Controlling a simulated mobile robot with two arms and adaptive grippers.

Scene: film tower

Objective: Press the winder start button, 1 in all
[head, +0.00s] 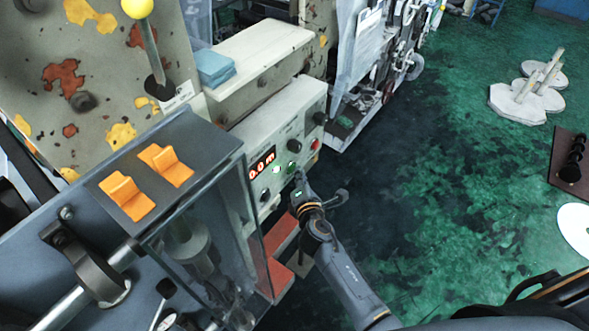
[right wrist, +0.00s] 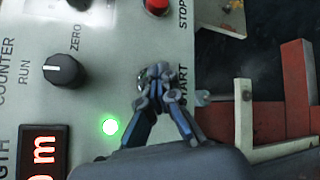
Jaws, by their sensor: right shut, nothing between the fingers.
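The winder control panel (head: 240,133) faces my right arm. Its start button (head: 291,168) shows as a small dark green spot in the head view, right at my right fingertips. My right gripper (head: 298,178) is shut and empty, its tips pointing at the panel. In the right wrist view the closed fingertips (right wrist: 158,72) lie over the spot beside the START label (right wrist: 183,82) and hide most of the button. I cannot tell whether they touch it. A green lamp (right wrist: 110,126) glows nearby. My left gripper is not in view.
The red stop button (right wrist: 157,6) and the black RUN/ZERO knob (right wrist: 63,70) sit near my fingers. The counter display (head: 262,163) reads 0.0 m. A clear-sided guard (head: 210,240) stands left of my arm. Green floor to the right is mostly free.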

